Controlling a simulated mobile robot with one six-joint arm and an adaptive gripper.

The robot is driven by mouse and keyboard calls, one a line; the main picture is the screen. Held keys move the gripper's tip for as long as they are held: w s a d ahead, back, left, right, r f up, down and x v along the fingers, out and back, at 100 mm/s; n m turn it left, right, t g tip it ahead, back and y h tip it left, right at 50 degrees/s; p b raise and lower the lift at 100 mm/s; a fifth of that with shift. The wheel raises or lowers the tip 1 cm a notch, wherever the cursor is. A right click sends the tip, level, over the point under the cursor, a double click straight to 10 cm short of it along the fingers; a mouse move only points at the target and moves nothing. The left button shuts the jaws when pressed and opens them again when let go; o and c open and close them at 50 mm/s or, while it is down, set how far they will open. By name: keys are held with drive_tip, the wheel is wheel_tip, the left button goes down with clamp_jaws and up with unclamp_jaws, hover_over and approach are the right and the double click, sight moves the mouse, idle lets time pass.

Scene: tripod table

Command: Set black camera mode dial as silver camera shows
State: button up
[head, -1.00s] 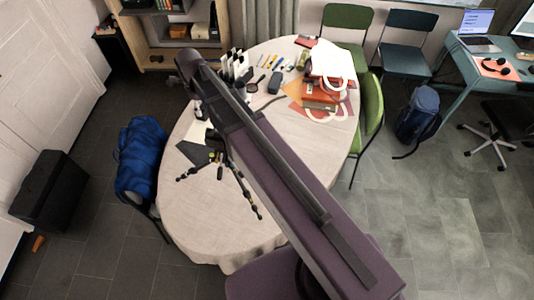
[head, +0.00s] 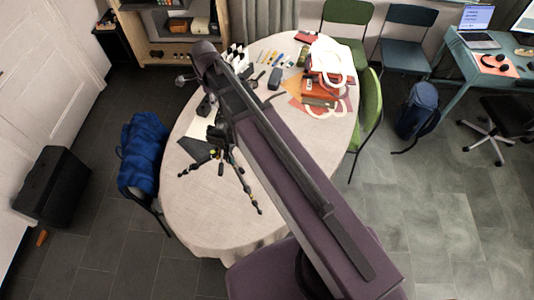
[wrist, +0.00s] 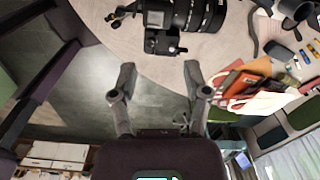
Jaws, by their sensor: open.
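A black camera (wrist: 157,20) with a large ribbed lens shows at the top of the wrist view, cut off by the picture edge. A small block with knobs sits on its near side; I cannot tell which part is the mode dial. My gripper (wrist: 158,78) is open and empty, its two fingers spread apart below the camera in the picture, with a gap between. In the head view a tripod (head: 221,158) stands on the table, and my arm hides much of what is there. I cannot make out the silver camera in either view.
The oval table (head: 210,230) has a clear front part. Red items and a white bag (head: 330,55) lie at its back right, with pens and small tools beside them. A green chair (head: 371,105) stands at right.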

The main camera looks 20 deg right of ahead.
drive_tip(key=shift+s+d+f+n+b, duration=1.1)
drive_tip(key=shift+s+d+n, duration=1)
drive_tip(key=shift+d+n, duration=1.9)
drive_tip(key=shift+s+d+f+n+b, duration=1.05)
drive_tip(key=shift+s+d+n, duration=1.5)
drive_tip(key=shift+n, duration=2.35)
wheel_tip(320, 180, down, 19)
drive_tip(key=s+d+n+b, duration=0.2)
drive_tip(key=b, duration=1.7)
drive_tip(key=shift+s, duration=0.25)
